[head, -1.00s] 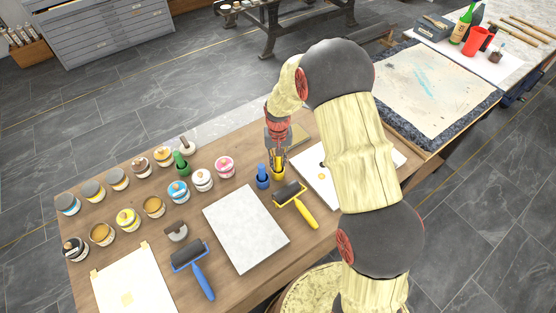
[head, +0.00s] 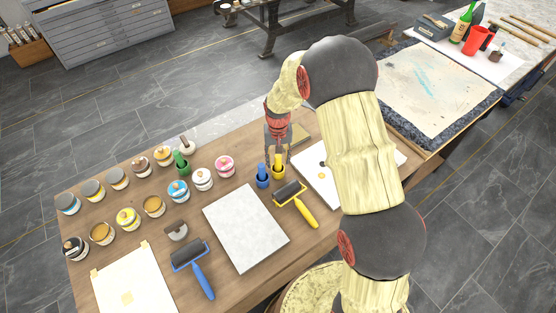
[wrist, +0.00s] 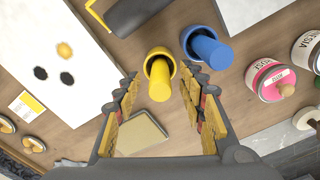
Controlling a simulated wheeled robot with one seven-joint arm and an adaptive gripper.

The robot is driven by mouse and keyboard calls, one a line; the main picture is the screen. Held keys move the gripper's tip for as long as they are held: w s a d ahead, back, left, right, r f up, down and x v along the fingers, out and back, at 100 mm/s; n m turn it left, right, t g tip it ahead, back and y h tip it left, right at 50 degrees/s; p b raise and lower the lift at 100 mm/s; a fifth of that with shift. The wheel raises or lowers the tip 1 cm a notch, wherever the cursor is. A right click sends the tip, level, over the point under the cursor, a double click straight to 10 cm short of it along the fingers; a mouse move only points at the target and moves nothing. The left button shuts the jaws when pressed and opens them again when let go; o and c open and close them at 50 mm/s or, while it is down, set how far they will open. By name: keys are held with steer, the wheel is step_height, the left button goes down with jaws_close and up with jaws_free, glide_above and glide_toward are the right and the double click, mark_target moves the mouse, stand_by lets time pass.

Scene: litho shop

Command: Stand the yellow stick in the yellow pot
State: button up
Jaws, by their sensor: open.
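The yellow pot (head: 278,173) stands on the wooden table, right of the blue pot (head: 262,182). The yellow stick (wrist: 159,82) stands in the yellow pot (wrist: 155,54), leaning a little, with its upper end out of the rim. In the head view the stick (head: 278,161) is partly hidden by my fingers. My gripper (head: 278,150) is open above the yellow pot, its fingers spread on both sides of the stick. In the wrist view a gap shows between the stick and each finger of my gripper (wrist: 162,92).
A blue stick (wrist: 212,54) stands in the blue pot close by. A yellow-handled roller (head: 297,204) lies in front of the pots. Several paint jars stand to the left, with a green pot (head: 182,168) among them. A pale slab (head: 246,228) lies at the front middle.

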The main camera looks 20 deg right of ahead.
step_height(320, 180, up, 11)
steer(key=shift+f, duration=0.1)
stand_by(0.9)
